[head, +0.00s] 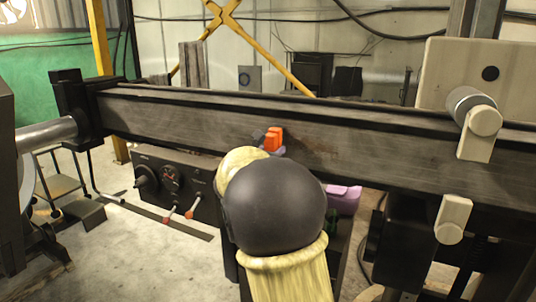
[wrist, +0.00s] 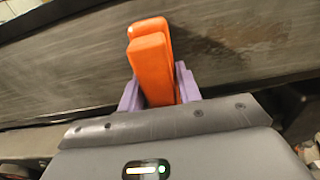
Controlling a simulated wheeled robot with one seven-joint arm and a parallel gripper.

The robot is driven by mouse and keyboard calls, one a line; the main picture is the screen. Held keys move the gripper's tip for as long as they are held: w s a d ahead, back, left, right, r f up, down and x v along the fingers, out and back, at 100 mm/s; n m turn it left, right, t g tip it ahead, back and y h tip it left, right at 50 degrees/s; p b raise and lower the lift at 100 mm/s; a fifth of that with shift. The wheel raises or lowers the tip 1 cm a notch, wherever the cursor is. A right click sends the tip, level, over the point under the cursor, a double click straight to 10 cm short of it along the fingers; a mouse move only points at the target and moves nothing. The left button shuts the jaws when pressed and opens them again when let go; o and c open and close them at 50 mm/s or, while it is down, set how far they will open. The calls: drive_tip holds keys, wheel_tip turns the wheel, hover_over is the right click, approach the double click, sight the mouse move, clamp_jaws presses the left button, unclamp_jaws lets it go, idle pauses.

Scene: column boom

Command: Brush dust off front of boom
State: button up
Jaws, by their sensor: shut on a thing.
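The boom (head: 380,145) is a long dark beam running across the head view. Its front face carries pale, streaky dust and a brownish smudge right of my gripper. In the wrist view the boom's face (wrist: 70,65) fills the background, with a brown rough patch (wrist: 220,50) at right. My gripper (wrist: 158,88) has purple fingers shut on an orange block-like brush (wrist: 150,55). The brush (head: 273,138) shows in the head view in front of the boom's middle. Its bristles are not visible, and I cannot tell whether it touches the face. My arm hides part of the boom's lower edge.
A dark control box (head: 177,185) with a knob and red-tipped levers stands below the boom at left. A mauve object (head: 343,198) lies below the boom, right of my arm. Pale blocks and a cylinder (head: 470,105) sit on the boom at right.

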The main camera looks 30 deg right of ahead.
drive_tip(key=shift+s+d+b, duration=0.35)
drive_tip(key=shift+s, duration=0.2)
drive_tip(key=shift+s+d+b, duration=0.3)
drive_tip(key=shift+s+b, duration=0.05)
drive_tip(key=shift+s, duration=0.15)
drive_tip(key=shift+s+d+f+b, duration=0.1)
drive_tip(key=shift+s+d+b, duration=0.95)
drive_tip(key=shift+b, duration=0.1)
drive_tip(key=shift+s+d, duration=0.15)
drive_tip(key=shift+s, duration=0.15)
drive_tip(key=shift+s+d+b, duration=1.15)
drive_tip(key=shift+s+b, duration=0.25)
drive_tip(key=shift+b, duration=0.05)
